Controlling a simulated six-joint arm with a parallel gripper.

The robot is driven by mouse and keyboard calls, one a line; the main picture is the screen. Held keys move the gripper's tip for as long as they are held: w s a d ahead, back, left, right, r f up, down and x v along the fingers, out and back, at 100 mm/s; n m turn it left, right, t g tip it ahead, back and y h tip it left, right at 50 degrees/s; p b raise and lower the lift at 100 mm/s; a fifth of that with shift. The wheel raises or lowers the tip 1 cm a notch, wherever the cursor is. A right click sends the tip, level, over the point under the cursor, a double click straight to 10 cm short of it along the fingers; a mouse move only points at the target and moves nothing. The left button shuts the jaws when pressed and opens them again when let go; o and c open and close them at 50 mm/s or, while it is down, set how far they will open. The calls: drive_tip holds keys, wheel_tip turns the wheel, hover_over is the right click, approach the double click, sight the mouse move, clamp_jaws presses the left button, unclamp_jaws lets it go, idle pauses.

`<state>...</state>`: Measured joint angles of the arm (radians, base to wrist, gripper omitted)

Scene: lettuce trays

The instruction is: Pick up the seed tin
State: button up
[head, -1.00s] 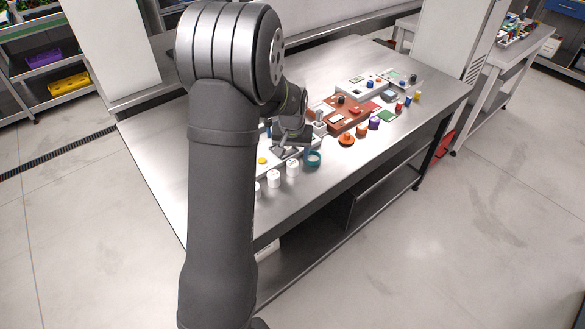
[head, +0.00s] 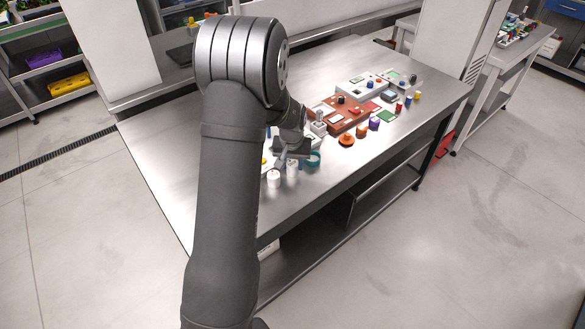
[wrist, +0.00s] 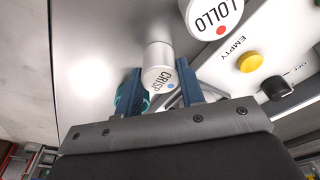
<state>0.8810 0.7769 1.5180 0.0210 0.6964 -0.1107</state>
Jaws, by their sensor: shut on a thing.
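A white tin marked CRISP with a blue dot (wrist: 160,77) stands between the two blue-grey fingers of my gripper (wrist: 160,88) in the wrist view. The fingers are shut on it, one on each side. In the head view the tin (head: 292,170) is near the table's front edge, and my gripper (head: 286,160) reaches down to it, partly hidden. I cannot tell whether the tin is clear of the table. A second white tin, marked LOLLO with a red dot (wrist: 212,14), stands close by; in the head view it is to the left (head: 273,179).
A teal ring (head: 313,159) lies right beside the held tin. A white panel with a yellow button (wrist: 249,62) and a black knob (wrist: 276,88) is close on the right in the wrist view. Orange and purple pieces (head: 374,124) stand farther along the steel table (head: 330,190).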

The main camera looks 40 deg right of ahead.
drive_tip(key=shift+r, duration=0.5)
drive_tip(key=r, duration=0.2)
drive_tip(key=s+r, duration=0.1)
drive_tip(key=shift+d+r, duration=0.15)
drive_tip(key=shift+r, duration=0.25)
drive_tip(key=s+d+r, duration=0.2)
drive_tip(key=s+r, duration=0.4)
drive_tip(key=s, duration=0.4)
hover_over(295, 163)
drive_tip(key=w+a, duration=1.5)
drive_tip(key=w, duration=0.2)
drive_tip(key=shift+w+a+f, duration=0.15)
drive_tip(key=shift+f, duration=2.55)
drive_tip(key=shift+f, duration=0.85)
